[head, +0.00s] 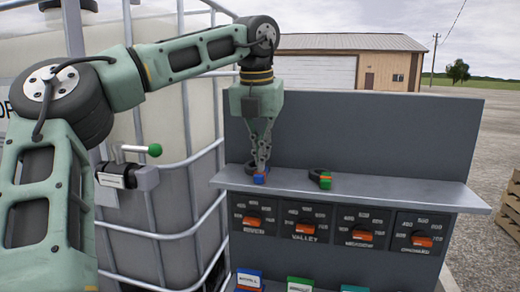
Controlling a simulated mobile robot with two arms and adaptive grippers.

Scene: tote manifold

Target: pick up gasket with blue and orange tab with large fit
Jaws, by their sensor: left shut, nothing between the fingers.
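My left gripper (262,163) points straight down over the left part of the grey shelf (390,192). Its fingers are shut, with the tips at a dark ring-shaped gasket with a blue tab (260,178). The fingers cover part of this gasket, and I cannot tell whether they touch it. Any orange on its tab is too small to make out. A second dark gasket with a green and orange tab (324,180) lies on the shelf to the right, apart from the gripper. My right gripper is not in view.
A panel below the shelf carries several orange-handled dials (305,229). Coloured labelled blocks (299,284) stand at the bottom edge. A caged white tank (185,110) with a green-handled valve (153,150) stands at left. The shelf's right half is clear.

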